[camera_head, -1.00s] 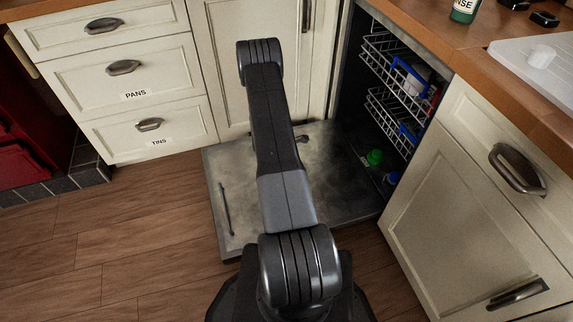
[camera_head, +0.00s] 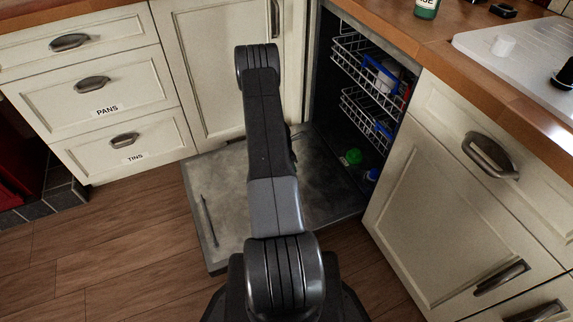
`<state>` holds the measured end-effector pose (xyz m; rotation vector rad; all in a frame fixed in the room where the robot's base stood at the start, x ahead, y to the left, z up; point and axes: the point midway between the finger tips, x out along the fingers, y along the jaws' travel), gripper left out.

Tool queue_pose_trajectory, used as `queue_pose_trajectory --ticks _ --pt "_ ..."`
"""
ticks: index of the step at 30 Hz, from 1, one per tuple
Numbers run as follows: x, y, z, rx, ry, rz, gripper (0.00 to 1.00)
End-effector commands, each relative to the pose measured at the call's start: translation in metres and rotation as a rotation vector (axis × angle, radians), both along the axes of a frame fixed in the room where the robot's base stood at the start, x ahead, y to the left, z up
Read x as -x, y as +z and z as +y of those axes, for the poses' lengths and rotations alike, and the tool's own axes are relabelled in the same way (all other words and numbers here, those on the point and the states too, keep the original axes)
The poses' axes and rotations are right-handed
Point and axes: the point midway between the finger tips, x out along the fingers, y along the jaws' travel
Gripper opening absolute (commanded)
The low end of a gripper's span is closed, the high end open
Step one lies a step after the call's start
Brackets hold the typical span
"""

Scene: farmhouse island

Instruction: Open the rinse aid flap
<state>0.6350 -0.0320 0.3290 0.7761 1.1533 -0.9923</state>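The dishwasher door (camera_head: 228,215) is folded down flat, low above the floor, with its bar handle (camera_head: 208,220) on the left edge. A small dark shape (camera_head: 297,134) shows on or above the door just right of my arm; I cannot tell what it is. The rinse aid flap cannot be made out, and my arm covers the middle of the door. My gripper is not visible; only the arm links show, rising over the door.
The dishwasher's upper racks (camera_head: 365,60) hold a blue item. A green item (camera_head: 353,157) sits low inside. White cabinets (camera_head: 435,200) stand close on the right, drawers (camera_head: 105,95) on the left. The wooden floor (camera_head: 110,235) front left is clear.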

Motion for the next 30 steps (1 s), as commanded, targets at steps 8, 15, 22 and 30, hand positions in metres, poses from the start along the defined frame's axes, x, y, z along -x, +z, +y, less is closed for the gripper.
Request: queue_pose_trajectory --ticks 8,15,22,30 --pt "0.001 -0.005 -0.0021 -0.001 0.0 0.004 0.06" --pt "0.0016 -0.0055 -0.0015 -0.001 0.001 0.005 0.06" --pt "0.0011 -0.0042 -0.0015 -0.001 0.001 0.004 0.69" --pt "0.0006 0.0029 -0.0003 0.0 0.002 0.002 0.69"
